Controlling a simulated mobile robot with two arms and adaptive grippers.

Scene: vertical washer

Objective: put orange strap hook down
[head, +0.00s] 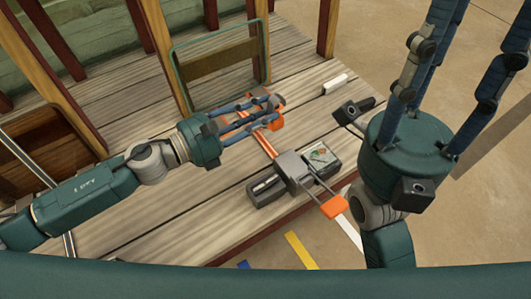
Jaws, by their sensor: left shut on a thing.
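My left gripper (262,112) reaches in from the left over the wooden deck. Its blue fingers are shut on the orange strap hook (278,121), whose orange part shows at the fingertips. The fingers hide much of the hook. An orange strip (265,144) runs from near the fingertips toward a grey clamp-like body (292,166); I cannot tell whether it belongs to the hook. My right gripper (450,70) is at the right, close to the camera, with its fingers spread and empty. Its fingertips run out of the top of the picture.
A dark case (267,190) lies under the grey body, near the deck's front edge. An orange end piece (334,206) sticks out past that edge. A small white block (335,84) lies behind. A green-framed panel (220,62) and wooden posts stand at the back. Bare planks lie left of the case.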

